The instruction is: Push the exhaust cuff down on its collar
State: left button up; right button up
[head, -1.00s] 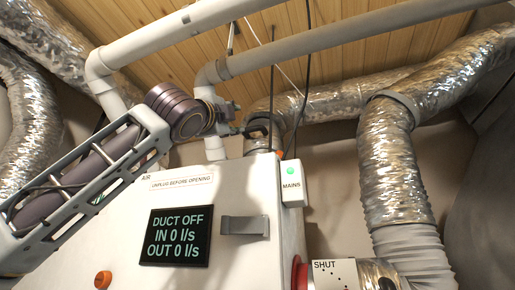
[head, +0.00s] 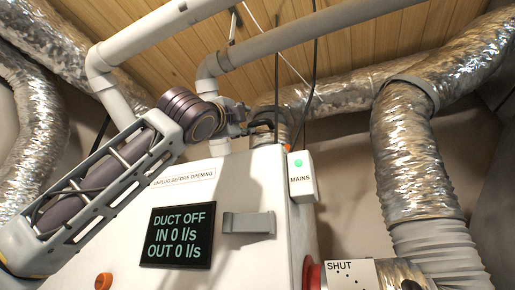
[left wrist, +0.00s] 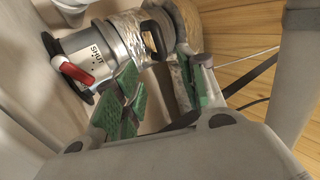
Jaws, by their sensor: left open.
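My left gripper (head: 262,122) is above the back of the white unit, beside a silvery upright duct end (head: 284,122). In the left wrist view its two green-padded fingers (left wrist: 158,68) are spread apart with a gap between them. Beyond the fingertips is a shiny metal duct piece (left wrist: 128,38) with a black loop on its side. I take this for the exhaust cuff, but cannot tell it surely from its collar, nor how far down it sits. I cannot tell whether a finger touches it. My right gripper is not in view.
The white unit (head: 235,262) has a display (head: 180,236) reading DUCT OFF and a MAINS box (head: 301,178) with a green light. Pale pipes (head: 310,42) cross above. A foil duct (head: 410,160) stands at right. A red lever (left wrist: 76,73) and SHUT label show in the left wrist view.

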pick_arm(q)
jog(key=p, duration=0.4)
send_near(258, 123)
jog(key=shift+w+r, duration=0.95)
jog(key=shift+w, duration=0.1)
jog(key=shift+d+p+x, duration=0.25)
jog(key=shift+p+x, duration=0.45)
jog(key=shift+x, duration=0.65)
jog(key=shift+d+p+x, duration=0.2)
jog(key=shift+p+x, duration=0.45)
jog(key=shift+x, duration=0.7)
jog(key=shift+w+d+r, duration=0.1)
jog(key=shift+w+d, duration=0.05)
jog(key=shift+w, duration=0.15)
grip_shut()
